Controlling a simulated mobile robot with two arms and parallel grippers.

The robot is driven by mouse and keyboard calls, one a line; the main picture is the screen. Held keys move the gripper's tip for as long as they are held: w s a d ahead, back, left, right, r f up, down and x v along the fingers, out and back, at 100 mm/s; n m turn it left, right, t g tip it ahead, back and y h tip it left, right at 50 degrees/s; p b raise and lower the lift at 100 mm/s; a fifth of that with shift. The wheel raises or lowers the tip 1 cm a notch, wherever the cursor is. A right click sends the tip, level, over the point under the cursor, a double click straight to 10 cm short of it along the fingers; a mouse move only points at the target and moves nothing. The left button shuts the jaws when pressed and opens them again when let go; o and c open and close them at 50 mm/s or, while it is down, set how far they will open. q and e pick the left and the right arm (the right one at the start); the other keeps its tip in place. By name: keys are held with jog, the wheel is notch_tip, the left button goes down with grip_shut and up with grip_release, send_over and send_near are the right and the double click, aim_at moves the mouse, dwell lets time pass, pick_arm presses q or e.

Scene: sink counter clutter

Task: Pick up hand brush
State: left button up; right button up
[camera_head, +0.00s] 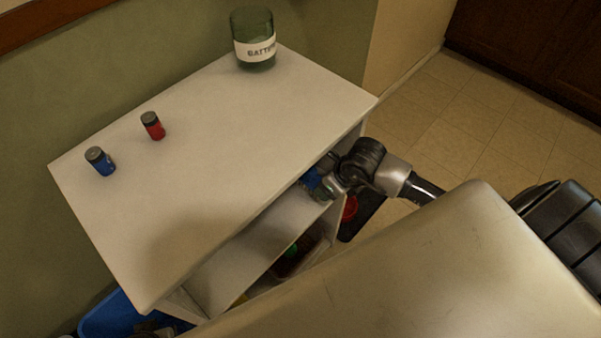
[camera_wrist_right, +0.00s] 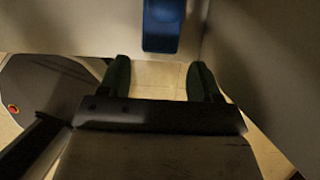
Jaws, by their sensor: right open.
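A blue object (camera_wrist_right: 161,28), possibly the hand brush, shows at the top of the right wrist view, beyond the fingers. A patch of blue (camera_head: 309,179) also shows in the head view at the right end of the shelf unit, partly hidden by my right gripper. I cannot tell its full shape. My right gripper (camera_wrist_right: 160,76) is open, with its two dark green fingers apart and nothing between them. In the head view my right gripper (camera_head: 324,188) reaches to the open front of the shelf, under the top's edge. My left gripper is not in view.
The white shelf unit (camera_head: 215,135) carries a blue battery (camera_head: 100,161), a red battery (camera_head: 153,126) and a green glass jar (camera_head: 253,42). Its inner shelf (camera_head: 238,262) lies below the top. A blue bin (camera_head: 112,315) stands at lower left. Tiled floor (camera_head: 465,125) is open at right.

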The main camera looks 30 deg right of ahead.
aim_at(315, 172)
jog(key=w, duration=0.1)
jog(key=w+a, duration=0.1)
jog(key=w, duration=0.2)
jog(key=shift+w+a, duration=0.35)
jog(key=shift+w, duration=0.05)
jog(key=w, duration=0.1)
jog(key=w+a, duration=0.1)
jog(key=w+f+b, duration=0.1)
jog(key=w, duration=0.1)
jog(key=shift+w+a, duration=0.1)
jog(key=shift+a, duration=0.15)
jog(key=shift+f, duration=0.1)
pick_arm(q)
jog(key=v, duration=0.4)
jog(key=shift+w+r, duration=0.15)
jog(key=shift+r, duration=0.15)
pick_arm(e)
jog(key=shift+c, duration=0.3)
jog(key=c, duration=1)
